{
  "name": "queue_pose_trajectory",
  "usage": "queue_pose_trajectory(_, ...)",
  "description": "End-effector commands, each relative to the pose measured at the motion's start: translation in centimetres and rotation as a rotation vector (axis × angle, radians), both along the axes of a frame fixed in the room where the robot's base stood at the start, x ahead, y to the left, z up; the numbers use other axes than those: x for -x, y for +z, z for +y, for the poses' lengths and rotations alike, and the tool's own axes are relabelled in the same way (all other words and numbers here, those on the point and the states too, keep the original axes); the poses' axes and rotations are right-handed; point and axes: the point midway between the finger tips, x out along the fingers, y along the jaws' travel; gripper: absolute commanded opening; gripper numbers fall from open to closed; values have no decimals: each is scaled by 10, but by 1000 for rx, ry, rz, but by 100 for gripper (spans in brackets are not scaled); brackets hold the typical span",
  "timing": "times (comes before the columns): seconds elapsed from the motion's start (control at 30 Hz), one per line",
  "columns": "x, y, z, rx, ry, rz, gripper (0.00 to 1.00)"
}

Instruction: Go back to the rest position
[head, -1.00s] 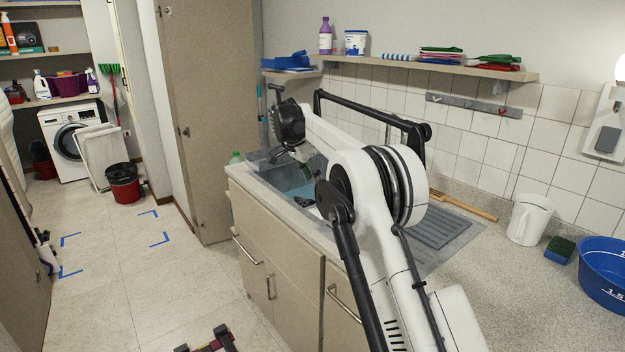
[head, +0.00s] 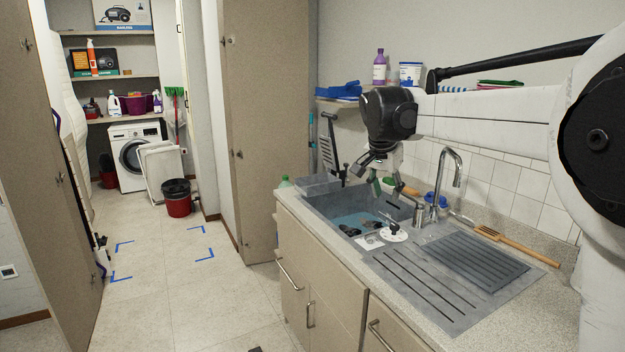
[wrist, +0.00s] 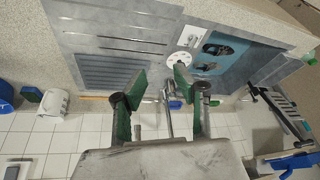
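My gripper (head: 386,187) hangs from my white arm above the sink (head: 312,199), close to the tap (head: 456,176) in the picture. In the wrist view its two green-padded fingers (wrist: 160,84) stand apart, with nothing between them. The tap and tiled wall show behind the gap. The sink holds blue water with dark objects (head: 350,230) in it. A white disc with a dark knob (head: 392,233) lies at the sink's near right edge; it also shows beyond the fingers in the wrist view (wrist: 184,62).
A shelf with a purple bottle (head: 379,68) is above. A tall cabinet (head: 262,130) stands left of the counter. The floor (head: 165,270) is largely clear, with blue tape corners.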

Motion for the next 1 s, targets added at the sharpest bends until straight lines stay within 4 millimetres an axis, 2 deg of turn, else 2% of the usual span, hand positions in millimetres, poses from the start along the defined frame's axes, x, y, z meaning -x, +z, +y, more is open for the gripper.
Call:
queue_pose_trajectory(0.03,17,4,-2,-1,23,-5,29)
queue_pose_trajectory(0.23,77,13,-7,2,129,-28,29)
queue_pose_trajectory(0.47,149,10,-13,12,248,-59,29)
queue_pose_trajectory(0.77,242,-14,-15,37,396,-107,29)
queue_pose_trajectory(1.0,312,-49,-16,68,510,-149,29)
